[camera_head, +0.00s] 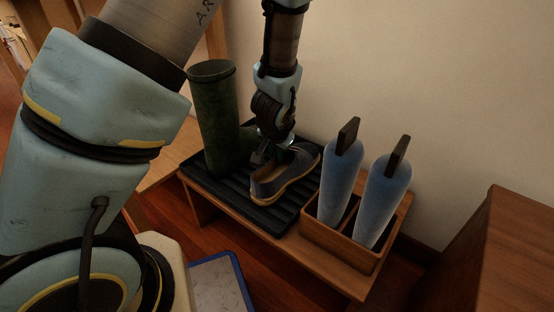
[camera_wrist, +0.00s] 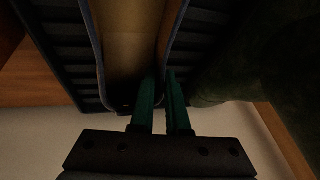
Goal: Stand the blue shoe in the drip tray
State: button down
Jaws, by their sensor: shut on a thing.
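The blue shoe (camera_head: 285,177), dark blue with a tan sole, is upright over the black ribbed drip tray (camera_head: 265,217), with its sole level and seemingly on the ribs; I cannot tell if it bears fully on them. My gripper (camera_head: 270,150) comes down from above and is shut on the shoe's upper edge. In the wrist view my gripper's green fingers (camera_wrist: 163,88) pinch the shoe's side wall, with the tan insole (camera_wrist: 127,40) to the left. The ribs of the tray (camera_wrist: 60,45) show beyond the shoe.
A tall dark green boot (camera_head: 213,105) stands in the tray left of the shoe. A wooden caddy (camera_head: 335,247) with two blue, dark-handled items (camera_head: 340,185) is close on the right, all on a wooden bench (camera_head: 345,285). A wall is behind.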

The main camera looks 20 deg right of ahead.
jog(key=shift+f, duration=0.15)
jog(key=c, duration=0.9)
grip_release()
jog(key=p+v, duration=0.5)
jog(key=v, duration=0.6)
jog(key=a+r+n+g, duration=0.1)
jog(key=a+r+n, duration=0.2)
jog(key=a, duration=0.6)
jog(key=w+a+r+n+g+y, duration=0.1)
jog(key=a+r+n, duration=0.2)
jog(key=a, duration=0.7)
jog(key=a+r+n+y, duration=0.1)
jog(key=a+r+n, duration=0.3)
jog(key=a, duration=0.6)
jog(key=shift+w+g+p, duration=0.2)
jog(key=shift+g+p, duration=0.15)
jog(key=shift+g, duration=0.05)
